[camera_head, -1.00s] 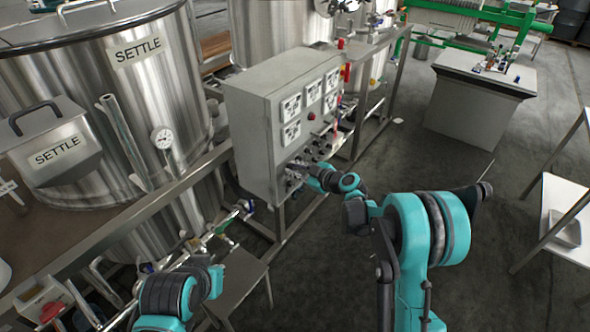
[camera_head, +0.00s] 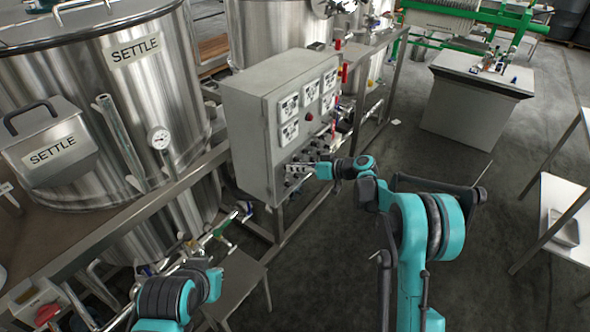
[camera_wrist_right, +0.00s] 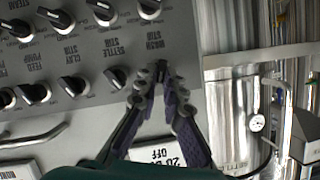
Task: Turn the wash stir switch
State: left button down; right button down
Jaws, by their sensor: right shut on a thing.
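The grey control panel (camera_head: 262,130) stands left of my right arm. My right gripper (camera_head: 297,169) reaches its lower knobs from the right. In the right wrist view, which is upside down, the fingers of my right gripper (camera_wrist_right: 161,76) are closed around the wash stir switch (camera_wrist_right: 161,72). This dark knob is mostly hidden between the fingertips, by the WASH STIR label (camera_wrist_right: 154,41). The settle stir knob (camera_wrist_right: 116,78) sits beside it. The switch's angle cannot be read. My left arm shows at lower left, but its fingers do not show.
Several other black knobs (camera_wrist_right: 60,18) crowd the gripper. A SETTLE tank (camera_head: 105,120) and a metal frame stand left of the panel. A small stool (camera_head: 238,285) stands below. The floor (camera_head: 420,190) to the right is mostly open.

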jog(key=shift+w+f+m, duration=0.1)
jog(key=shift+m, duration=0.5)
jog(key=shift+g+y, duration=0.3)
jog(key=shift+y, duration=0.1)
jog(key=c, duration=1.6)
grip_release()
jog(key=shift+a, duration=0.1)
jog(key=shift+c, duration=0.2)
jog(key=shift+w+a, duration=0.1)
jog(key=v, duration=1.2)
